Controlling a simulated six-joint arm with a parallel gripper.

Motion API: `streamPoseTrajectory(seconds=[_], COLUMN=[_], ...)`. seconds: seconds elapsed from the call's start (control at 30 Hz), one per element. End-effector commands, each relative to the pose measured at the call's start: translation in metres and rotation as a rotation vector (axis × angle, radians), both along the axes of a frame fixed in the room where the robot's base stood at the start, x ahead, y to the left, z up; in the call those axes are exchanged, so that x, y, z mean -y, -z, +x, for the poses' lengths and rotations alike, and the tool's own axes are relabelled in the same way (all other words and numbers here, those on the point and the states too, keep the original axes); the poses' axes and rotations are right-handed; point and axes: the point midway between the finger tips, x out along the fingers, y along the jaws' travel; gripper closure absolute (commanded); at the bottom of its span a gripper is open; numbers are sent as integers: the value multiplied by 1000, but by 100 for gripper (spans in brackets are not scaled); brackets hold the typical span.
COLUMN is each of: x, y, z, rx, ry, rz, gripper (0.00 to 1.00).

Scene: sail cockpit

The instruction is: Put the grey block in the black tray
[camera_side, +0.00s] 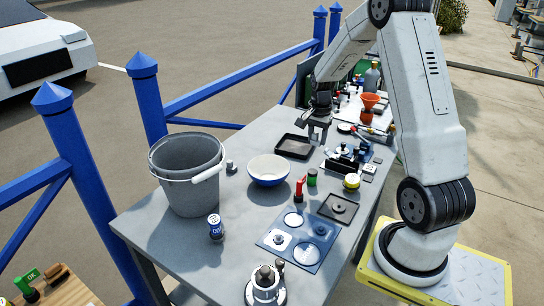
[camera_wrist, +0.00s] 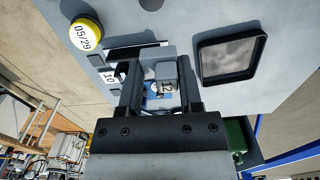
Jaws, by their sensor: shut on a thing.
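The black tray (camera_side: 293,146) lies flat on the table in the side view, left of and below my gripper (camera_side: 318,136). In the wrist view the tray (camera_wrist: 203,62) is to the right of my fingers and no block shows in it. In the side view the block is too small to make out between the fingers. The gripper appears to be above the table, beside the tray's right edge.
A white and blue bowl (camera_side: 268,171) and a grey bucket (camera_side: 186,172) stand left of the tray. A yellow-topped round piece (camera_wrist: 86,34) and a small block labelled 10 (camera_wrist: 108,77) lie near my fingers. Bottles and an orange funnel (camera_side: 370,100) crowd the back.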

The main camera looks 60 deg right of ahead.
Motion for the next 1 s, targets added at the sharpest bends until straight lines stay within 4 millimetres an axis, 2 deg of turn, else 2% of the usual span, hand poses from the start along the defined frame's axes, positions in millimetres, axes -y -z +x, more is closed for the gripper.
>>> streamPoseTrajectory(seconds=[0.13,0.47,1.0], x=[16,21,54], y=[1,2,27], z=[-4,-2,43], rx=[-1,0,-1], ry=[-1,-3,-3], rz=[1,0,1], gripper=[100,100,100])
